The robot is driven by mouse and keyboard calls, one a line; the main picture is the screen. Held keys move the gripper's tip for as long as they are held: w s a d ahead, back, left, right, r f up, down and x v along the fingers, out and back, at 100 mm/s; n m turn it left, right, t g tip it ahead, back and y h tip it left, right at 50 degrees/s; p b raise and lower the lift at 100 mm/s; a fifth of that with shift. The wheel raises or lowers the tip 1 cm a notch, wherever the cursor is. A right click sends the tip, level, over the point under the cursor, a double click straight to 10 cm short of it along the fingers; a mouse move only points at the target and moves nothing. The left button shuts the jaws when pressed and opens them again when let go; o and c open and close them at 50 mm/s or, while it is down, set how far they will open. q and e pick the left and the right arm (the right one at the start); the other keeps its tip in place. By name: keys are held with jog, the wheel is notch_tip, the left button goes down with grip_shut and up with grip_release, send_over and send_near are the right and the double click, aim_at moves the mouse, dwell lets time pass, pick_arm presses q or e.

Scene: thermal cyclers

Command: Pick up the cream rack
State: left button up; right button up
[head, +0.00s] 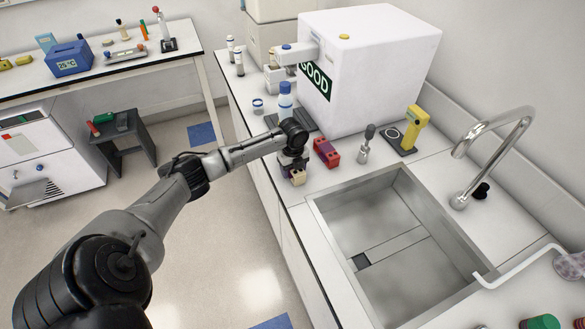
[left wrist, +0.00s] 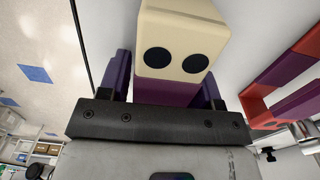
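The cream rack (head: 298,178) is a small block on the counter's front edge, left of the sink, partly hidden by my left gripper in the head view. In the left wrist view the cream rack (left wrist: 178,45) shows a cream face with two dark round spots and a purple part below. My left gripper (head: 292,166) is right at the rack. In the left wrist view its fingers (left wrist: 180,75) stand wide on either side of the rack, with a narrow gap visible at the right; I see no firm grip. My right gripper is not in view.
A red rack (head: 326,152) stands close by to the right, also at the right of the left wrist view (left wrist: 285,85). A blue-capped bottle (head: 286,98) stands behind the gripper. The sink (head: 385,235) lies to the right; a white box (head: 375,70) stands behind.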

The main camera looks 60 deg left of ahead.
pick_arm(q)
jog(key=c, duration=0.7)
jog(key=shift+r, duration=0.1)
